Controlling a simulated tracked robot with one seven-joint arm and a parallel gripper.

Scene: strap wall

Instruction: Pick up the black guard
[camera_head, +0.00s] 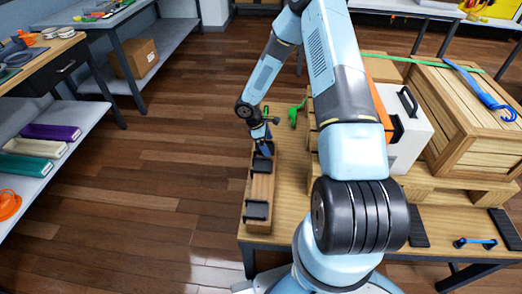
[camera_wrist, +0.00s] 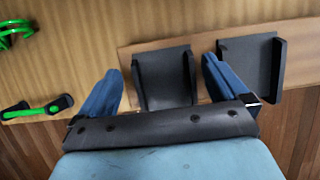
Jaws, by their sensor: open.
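Black guards, L-shaped pieces with an upright lip, sit on a long light wooden block (camera_head: 262,187) near the left edge of the table. In the wrist view one black guard (camera_wrist: 165,78) lies between my two blue fingers, and a second guard (camera_wrist: 248,65) is just right of the right finger. In the head view one guard (camera_head: 257,211) sits at the near end of the block and another (camera_head: 262,166) lies just below my gripper (camera_head: 264,150). My gripper is open and points down over the block. I cannot tell whether a finger touches a guard.
A green strap (camera_head: 295,113) and a green-and-black buckle piece (camera_wrist: 38,108) lie near the block. A wooden crate (camera_head: 480,115) on a pallet and a white-and-orange case (camera_head: 408,130) stand to the right. The floor left of the table is clear.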

